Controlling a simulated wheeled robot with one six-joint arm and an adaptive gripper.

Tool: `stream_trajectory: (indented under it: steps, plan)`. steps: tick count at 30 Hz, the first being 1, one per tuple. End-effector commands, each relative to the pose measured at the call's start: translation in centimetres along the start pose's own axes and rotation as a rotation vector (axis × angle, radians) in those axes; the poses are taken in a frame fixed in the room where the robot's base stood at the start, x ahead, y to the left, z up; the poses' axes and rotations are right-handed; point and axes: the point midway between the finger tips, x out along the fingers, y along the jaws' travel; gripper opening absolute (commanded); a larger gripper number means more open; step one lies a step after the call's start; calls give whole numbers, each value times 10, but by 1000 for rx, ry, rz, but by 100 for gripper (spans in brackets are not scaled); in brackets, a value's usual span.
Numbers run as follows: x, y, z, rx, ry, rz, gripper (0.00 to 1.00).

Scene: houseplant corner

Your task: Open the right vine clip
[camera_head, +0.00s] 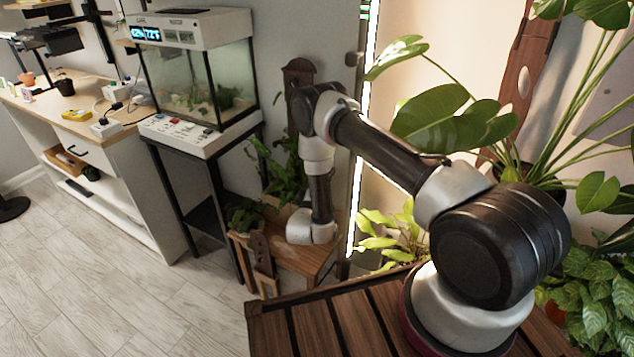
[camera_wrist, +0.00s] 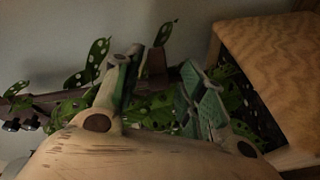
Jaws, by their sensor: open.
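My gripper (camera_wrist: 168,78) shows in the wrist view with its two fingers apart and green pads facing each other. I see nothing held between them. Holed vine leaves (camera_wrist: 98,50) are behind and between the fingers. A brown wooden piece (camera_wrist: 154,62) shows just beyond the gap. A dark bar (camera_wrist: 50,101) runs off to the left, with a small black part (camera_wrist: 12,125) at its end; I cannot tell if it is a clip. I cannot make out the right vine clip in either view. In the head view, my arm reaches down by the vine plant (camera_head: 287,172), and its fingers are hidden.
A low wooden stand (camera_head: 290,258) holds the plant beside the terrarium (camera_head: 203,72) on its black-legged table. A light wooden panel (camera_wrist: 275,60) stands close on the right in the wrist view. Large-leaved plants (camera_head: 436,112) are at the right. The floor (camera_head: 110,290) at left is clear.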

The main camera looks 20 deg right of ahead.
Motion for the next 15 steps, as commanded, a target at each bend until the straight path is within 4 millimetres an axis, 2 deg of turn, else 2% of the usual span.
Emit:
stream_trajectory:
  steps: [9, 15]
  plan:
    - [-67, -1, -1, -3, 5, -4, 41]
    - [-101, -1, -1, -1, 4, -3, 41]
